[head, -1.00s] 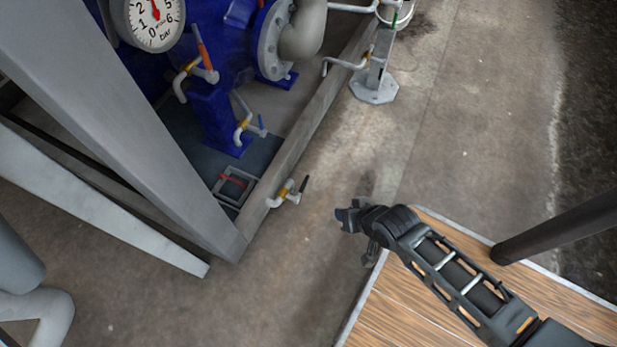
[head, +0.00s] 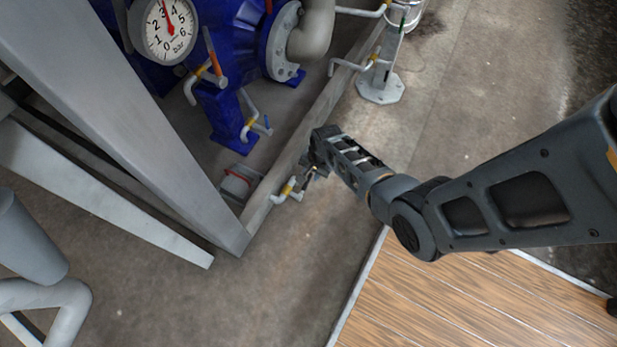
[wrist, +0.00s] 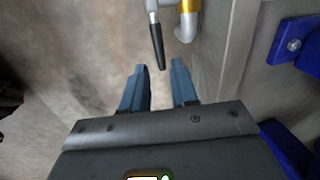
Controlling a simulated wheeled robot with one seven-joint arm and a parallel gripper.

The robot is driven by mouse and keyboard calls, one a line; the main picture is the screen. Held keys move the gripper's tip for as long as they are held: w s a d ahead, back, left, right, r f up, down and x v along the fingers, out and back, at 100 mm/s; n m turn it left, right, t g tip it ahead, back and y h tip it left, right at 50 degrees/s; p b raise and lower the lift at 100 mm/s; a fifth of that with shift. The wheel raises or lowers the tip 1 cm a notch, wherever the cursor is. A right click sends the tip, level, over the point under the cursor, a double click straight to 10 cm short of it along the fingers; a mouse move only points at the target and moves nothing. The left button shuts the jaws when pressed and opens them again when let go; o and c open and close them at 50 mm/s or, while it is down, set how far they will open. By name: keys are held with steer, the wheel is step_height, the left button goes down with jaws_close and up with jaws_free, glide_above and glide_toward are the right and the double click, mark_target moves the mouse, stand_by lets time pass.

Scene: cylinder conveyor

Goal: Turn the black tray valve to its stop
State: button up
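The black tray valve has a yellow collar (head: 287,187) and a white pipe elbow, low on the frame's grey edge beam. In the wrist view its black lever (wrist: 157,45) points toward my gripper, and its yellow and white body (wrist: 187,15) is at the top. My gripper (wrist: 159,66) is open. The lever's free end lies at the gap between the two blue fingertips, with no visible grip on it. In the head view my gripper (head: 308,178) is right beside the valve and hides most of the lever.
A small tray with a red bar (head: 238,180) sits behind the beam. Other valves with an orange lever (head: 213,52) and a blue lever (head: 267,124) are on the blue machine further back. A grey post foot (head: 381,88) stands beyond my arm. The concrete floor in front is clear.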

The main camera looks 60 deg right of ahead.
mark_target(309, 180)
steer(key=f+b, duration=0.1)
steer(key=f, duration=0.2)
steer(key=w+f+b, duration=0.1)
steer(key=f+b, duration=0.1)
steer(key=shift+f, duration=0.4)
steer(key=shift+c, duration=0.3)
jaws_close()
